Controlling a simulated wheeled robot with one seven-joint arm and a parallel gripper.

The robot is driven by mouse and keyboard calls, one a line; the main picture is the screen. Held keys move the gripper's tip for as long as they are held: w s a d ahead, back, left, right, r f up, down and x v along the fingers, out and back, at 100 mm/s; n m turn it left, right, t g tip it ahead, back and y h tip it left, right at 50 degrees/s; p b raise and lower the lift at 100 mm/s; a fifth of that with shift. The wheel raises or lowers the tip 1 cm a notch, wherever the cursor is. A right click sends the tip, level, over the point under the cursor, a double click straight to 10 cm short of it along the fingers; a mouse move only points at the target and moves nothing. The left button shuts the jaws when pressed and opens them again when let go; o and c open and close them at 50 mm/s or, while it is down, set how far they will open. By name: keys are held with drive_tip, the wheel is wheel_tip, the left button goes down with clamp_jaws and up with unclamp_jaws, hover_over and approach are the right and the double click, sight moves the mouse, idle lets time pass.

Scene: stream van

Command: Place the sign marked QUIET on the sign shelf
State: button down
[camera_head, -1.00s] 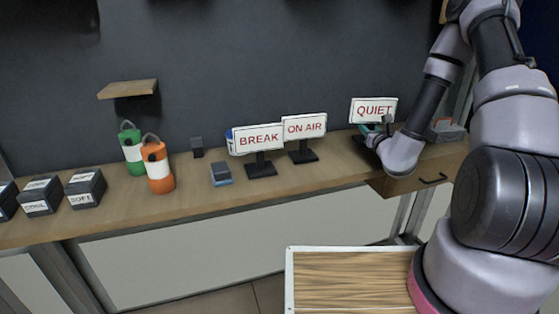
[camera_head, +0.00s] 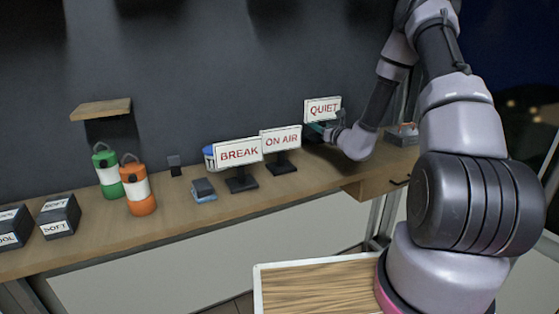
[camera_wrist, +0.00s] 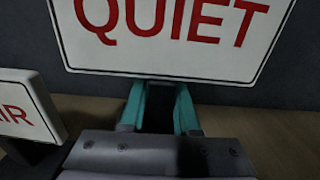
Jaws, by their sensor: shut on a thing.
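The QUIET sign (camera_head: 322,109) is a white board with red letters, upright at the right end of the counter, against the dark wall. It fills the top of the wrist view (camera_wrist: 175,55). My gripper (camera_head: 318,128) is shut on the sign's stem just below the board; its teal fingers (camera_wrist: 158,105) show on both sides of the dark stem. The sign's base is hidden, so I cannot tell whether it touches the counter. A small wooden wall shelf (camera_head: 101,109), likely the sign shelf, is at the left and empty.
The ON AIR sign (camera_head: 281,139) stands just left of my gripper, and the BREAK sign (camera_head: 239,152) beside it. Green (camera_head: 107,175) and orange (camera_head: 139,192) lanterns stand below the shelf. A blue-and-grey block (camera_head: 204,189) and dark labelled boxes (camera_head: 60,215) are on the counter (camera_head: 165,222).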

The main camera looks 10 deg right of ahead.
wheel_tip(320, 180, down, 8)
drive_tip(key=shift+r, duration=0.2)
drive_tip(key=shift+f, duration=0.1)
drive_tip(key=c, duration=0.6)
unclamp_jaws()
drive_tip(key=shift+c, duration=0.2)
